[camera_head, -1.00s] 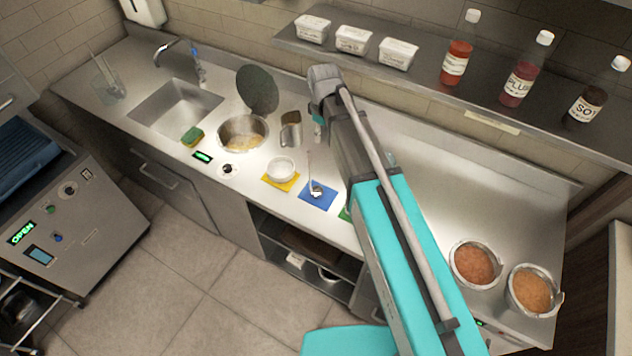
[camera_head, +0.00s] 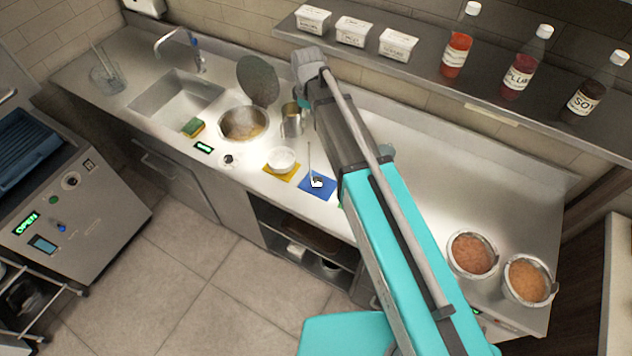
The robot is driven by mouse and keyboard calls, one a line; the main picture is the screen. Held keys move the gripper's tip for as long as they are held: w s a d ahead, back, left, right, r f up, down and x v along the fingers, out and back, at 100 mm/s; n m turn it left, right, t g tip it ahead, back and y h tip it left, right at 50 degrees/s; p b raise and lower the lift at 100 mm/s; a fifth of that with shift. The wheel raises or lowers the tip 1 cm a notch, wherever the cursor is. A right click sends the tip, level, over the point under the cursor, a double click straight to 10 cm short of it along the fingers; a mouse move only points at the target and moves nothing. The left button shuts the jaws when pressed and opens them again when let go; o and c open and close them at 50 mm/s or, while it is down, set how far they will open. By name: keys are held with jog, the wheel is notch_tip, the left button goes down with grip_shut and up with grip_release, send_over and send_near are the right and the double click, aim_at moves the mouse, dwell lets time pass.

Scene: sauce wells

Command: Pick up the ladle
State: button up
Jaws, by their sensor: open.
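The ladle (camera_head: 316,182) is a small metal one with a thin handle. Its bowl end rests on the blue mat (camera_head: 325,190) on the steel counter, and its handle rises from there, nearly upright in the picture. My arm reaches across the counter from the lower right. Its wrist end is above the counter's back part, up and slightly left of the ladle in the picture. The fingers of my gripper are hidden behind the arm. Nothing visible touches the ladle.
A white bowl (camera_head: 282,158) sits on a yellow mat (camera_head: 278,174) left of the ladle. A metal pitcher (camera_head: 291,122) and a pot (camera_head: 243,124) stand behind. Two food containers (camera_head: 472,255) (camera_head: 529,280) are at right. A shelf (camera_head: 420,72) with bottles overhangs the counter.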

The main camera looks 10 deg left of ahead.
aim_at(310, 141)
jog(key=shift+f+b, duration=3.6)
jog(key=shift+f, duration=0.25)
jog(key=shift+f, duration=0.1)
jog(key=shift+w+f+b, duration=0.2)
jog(key=shift+f+b, duration=2.3)
jog(key=shift+b, duration=0.1)
jog(key=shift+c, duration=0.2)
grip_shut()
